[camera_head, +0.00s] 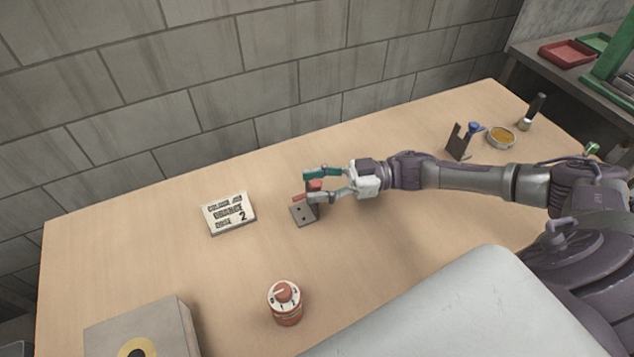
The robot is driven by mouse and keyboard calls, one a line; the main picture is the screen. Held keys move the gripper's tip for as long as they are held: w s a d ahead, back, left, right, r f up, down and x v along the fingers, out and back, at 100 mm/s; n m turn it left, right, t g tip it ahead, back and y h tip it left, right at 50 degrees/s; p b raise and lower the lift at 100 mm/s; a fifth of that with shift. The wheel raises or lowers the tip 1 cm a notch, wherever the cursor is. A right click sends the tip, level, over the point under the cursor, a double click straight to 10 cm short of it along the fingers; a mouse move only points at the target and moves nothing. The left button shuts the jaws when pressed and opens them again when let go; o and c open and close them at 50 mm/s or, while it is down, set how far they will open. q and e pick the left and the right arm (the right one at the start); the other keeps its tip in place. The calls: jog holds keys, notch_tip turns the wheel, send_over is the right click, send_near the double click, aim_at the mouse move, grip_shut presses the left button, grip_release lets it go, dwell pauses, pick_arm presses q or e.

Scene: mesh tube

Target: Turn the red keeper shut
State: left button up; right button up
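The red keeper (299,197) is a small red piece on a grey metal bracket (303,213) with small holes, near the middle of the table. My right gripper (308,187) reaches in from the right, with one teal fingertip and one grey fingertip. Its fingers stand apart, one on the far side and one on the near side of the red piece. Part of the red shows in the gap between them. The fingers hide part of the keeper, so I cannot tell its exact angle or whether they touch it. My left gripper is out of view.
A grey box (172,322) is at the front left.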

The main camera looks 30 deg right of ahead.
grip_shut()
jog(key=shift+r+m+t+p, duration=0.15)
jog(key=shift+m+t+p, duration=0.25)
jog(key=shift+p, duration=0.2)
jog(key=m+t+h+p, duration=0.4)
jog(key=t+h+p, duration=0.1)
jog(key=p, duration=0.1)
jog(key=m+t+h+p, duration=0.5)
jog(key=p, duration=0.2)
jog(key=shift+s+a+r, duration=0.1)
jog(key=shift+s, duration=0.05)
jog(key=m+h+p, duration=0.1)
jog(key=h, duration=0.1)
jog(key=m+t+h+p, duration=0.1)
jog(key=m+h, duration=0.1)
jog(key=h, duration=0.1)
jog(key=shift+m+t+h, duration=0.3)
jog(key=shift+f+m+h+p, duration=0.15)
jog(key=shift+m+h+p, duration=0.2)
jog(key=shift+m+h, duration=0.65)
jog(key=shift+f+m+h+p, duration=0.1)
jog(key=shift+m+h+p, duration=0.3)
jog(key=shift+h, duration=1)
jog(key=shift+m+h, duration=0.3)
